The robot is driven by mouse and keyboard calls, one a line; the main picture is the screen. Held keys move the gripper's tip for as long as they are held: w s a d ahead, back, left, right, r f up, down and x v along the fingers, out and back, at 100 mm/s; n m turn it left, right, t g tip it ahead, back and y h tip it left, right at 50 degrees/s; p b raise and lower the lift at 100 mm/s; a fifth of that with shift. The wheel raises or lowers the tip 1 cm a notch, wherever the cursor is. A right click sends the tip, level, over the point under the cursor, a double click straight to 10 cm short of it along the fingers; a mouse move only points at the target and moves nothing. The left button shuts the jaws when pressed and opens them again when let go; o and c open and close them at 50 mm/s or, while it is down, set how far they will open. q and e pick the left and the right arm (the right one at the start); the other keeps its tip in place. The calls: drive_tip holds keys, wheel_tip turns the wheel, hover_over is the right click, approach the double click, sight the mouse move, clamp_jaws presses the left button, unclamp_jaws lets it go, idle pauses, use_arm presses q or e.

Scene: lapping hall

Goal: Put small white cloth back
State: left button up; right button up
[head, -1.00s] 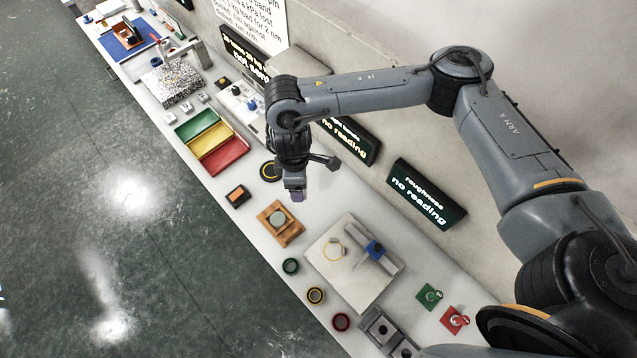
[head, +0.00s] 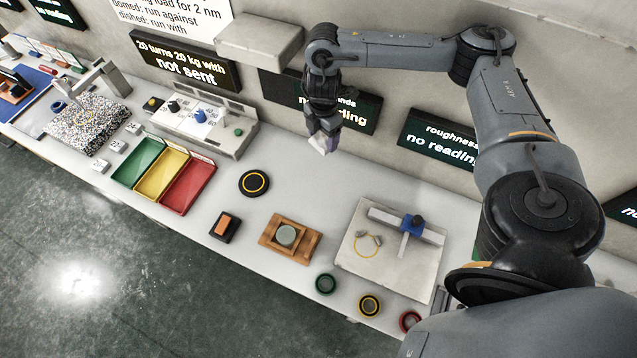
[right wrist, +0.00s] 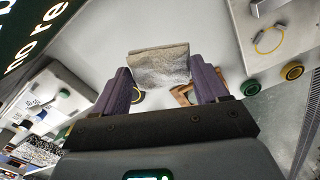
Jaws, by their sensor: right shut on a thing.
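The small white cloth (right wrist: 160,66) is in my right gripper (right wrist: 165,85), between its two purple fingers in the right wrist view. In the head view the cloth (head: 319,143) shows as a small pale patch at the tips of my right gripper (head: 325,142). The gripper is shut on it and holds it above the bench (head: 310,190), near the wall. My left gripper is in neither view.
Below are a black disc with a yellow ring (head: 254,183), a wooden block with a grey disc (head: 289,236) and a pale plate with a blue clamp (head: 385,262). Green, yellow and red trays (head: 188,188) lie left. Signs (head: 437,140) line the wall.

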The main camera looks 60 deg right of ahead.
drive_tip(key=shift+s+d+f, duration=0.1)
drive_tip(key=shift+s+f, duration=0.1)
drive_tip(key=shift+f, duration=0.25)
drive_tip(key=shift+w+f+b, duration=0.1)
drive_tip(key=shift+f+b, duration=3.9)
drive_tip(key=shift+f, duration=5)
drive_tip(key=shift+f, duration=0.15)
drive_tip(key=o, duration=1)
